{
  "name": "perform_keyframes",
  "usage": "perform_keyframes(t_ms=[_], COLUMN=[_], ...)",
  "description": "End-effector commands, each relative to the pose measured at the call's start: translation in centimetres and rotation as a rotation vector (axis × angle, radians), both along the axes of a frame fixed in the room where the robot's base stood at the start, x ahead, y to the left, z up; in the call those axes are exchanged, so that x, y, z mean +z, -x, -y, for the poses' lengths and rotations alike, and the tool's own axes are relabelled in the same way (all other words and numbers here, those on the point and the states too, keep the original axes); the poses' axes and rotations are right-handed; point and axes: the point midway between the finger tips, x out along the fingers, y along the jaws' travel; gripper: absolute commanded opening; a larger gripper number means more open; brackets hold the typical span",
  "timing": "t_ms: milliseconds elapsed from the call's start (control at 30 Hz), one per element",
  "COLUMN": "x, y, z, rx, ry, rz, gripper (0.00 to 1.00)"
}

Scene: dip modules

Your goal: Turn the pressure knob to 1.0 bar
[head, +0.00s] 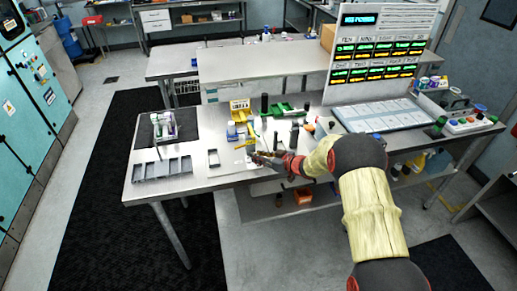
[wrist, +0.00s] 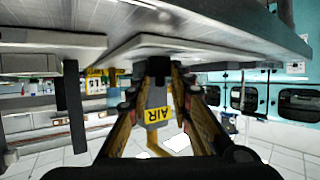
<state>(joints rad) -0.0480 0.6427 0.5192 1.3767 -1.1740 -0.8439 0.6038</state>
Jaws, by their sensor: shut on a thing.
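My gripper (head: 257,157) is at the front edge of the steel bench in the head view, with my arm reaching in from the right. In the wrist view, my gripper (wrist: 154,78) has one finger on each side of a grey unit with a yellow AIR label (wrist: 155,116). A dark part that looks like the pressure knob (wrist: 152,67) is between the fingertips, and the jaws are shut on it. The label is upside down in this view. The knob's marks and any pressure reading cannot be made out. In the head view the gripper covers the knob.
The steel bench (head: 215,178) carries a grey compartment tray (head: 162,168), a yellow holder (head: 240,105), green racks and several bottles near my gripper. A display board (head: 378,50) stands at the back right.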

Motion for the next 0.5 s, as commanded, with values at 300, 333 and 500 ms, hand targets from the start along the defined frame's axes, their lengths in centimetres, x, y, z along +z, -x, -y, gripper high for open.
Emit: perform_keyframes(t_ms=[300,333,500], x=[0.19,0.11,0.03], y=[-0.45,-0.44,-0.52], z=[0.29,0.3,0.28], rx=[0.209,0.225,0.298], ry=[0.0,0.0,0.001], rz=[0.002,0.002,0.002], gripper=[0.0,0.0,0.0])
